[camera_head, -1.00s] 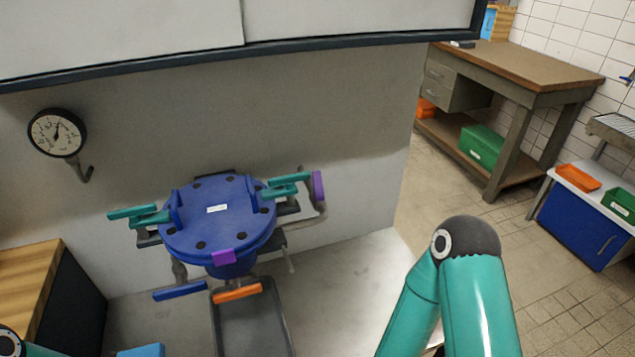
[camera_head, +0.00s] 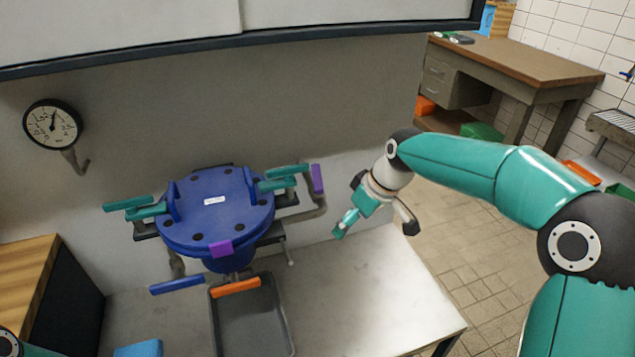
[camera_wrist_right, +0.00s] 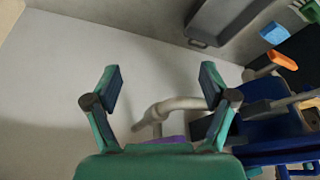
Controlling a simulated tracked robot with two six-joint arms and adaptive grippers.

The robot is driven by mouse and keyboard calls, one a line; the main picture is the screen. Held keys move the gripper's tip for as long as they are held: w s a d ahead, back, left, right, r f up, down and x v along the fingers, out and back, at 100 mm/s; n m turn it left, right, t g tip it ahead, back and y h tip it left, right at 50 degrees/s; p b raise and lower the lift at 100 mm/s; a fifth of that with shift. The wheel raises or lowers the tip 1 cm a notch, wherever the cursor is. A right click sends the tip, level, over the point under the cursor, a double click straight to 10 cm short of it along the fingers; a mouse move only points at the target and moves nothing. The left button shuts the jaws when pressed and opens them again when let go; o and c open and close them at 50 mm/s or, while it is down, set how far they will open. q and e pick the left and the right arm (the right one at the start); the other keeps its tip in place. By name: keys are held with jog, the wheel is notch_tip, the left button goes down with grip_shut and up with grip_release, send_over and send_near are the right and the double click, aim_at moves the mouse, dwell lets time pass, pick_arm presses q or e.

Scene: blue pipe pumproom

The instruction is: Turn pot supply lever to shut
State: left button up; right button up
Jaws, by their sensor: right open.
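The blue pot (camera_head: 215,220) with its flat bolted lid stands by the grey wall. Several coloured levers surround it: a purple one (camera_head: 317,178) upright on the right-hand pipe, a purple one (camera_head: 221,249) at the front, an orange one (camera_head: 236,287) and a blue one (camera_head: 177,285) below. I cannot tell which is the supply lever. My right gripper (camera_head: 365,208) is open and empty, right of the pot and apart from it. In the right wrist view its fingers (camera_wrist_right: 160,88) spread before the grey pipe (camera_wrist_right: 170,108), with a purple part (camera_wrist_right: 163,140) partly hidden behind the gripper.
A grey tray (camera_head: 250,325) lies below the pot, beside a blue block (camera_head: 138,349). A gauge (camera_head: 52,123) hangs on the wall. The pale tabletop (camera_head: 370,300) right of the tray is clear. A workbench (camera_head: 520,65) stands at back right.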

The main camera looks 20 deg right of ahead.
aim_at(318, 178)
notch_tip(318, 178, up, 7)
jog(key=d+n, duration=0.1)
jog(key=d, duration=0.1)
jog(key=w+a+p, duration=0.1)
jog(key=w+a, duration=0.1)
jog(key=w, duration=0.1)
jog(key=w+a+p, duration=0.1)
jog(key=w+a, duration=0.1)
jog(key=w, duration=0.1)
jog(key=w+a+p, duration=0.2)
jog(key=w, duration=0.1)
jog(key=shift+w+a+r, duration=0.15)
jog(key=shift+w, duration=0.1)
jog(key=shift+x, duration=0.75)
jog(key=shift+w+f, duration=0.2)
jog(key=shift+f, duration=0.6)
jog(key=c, duration=1.3)
jog(key=shift+c, duration=0.6)
jog(key=shift+a, duration=0.1)
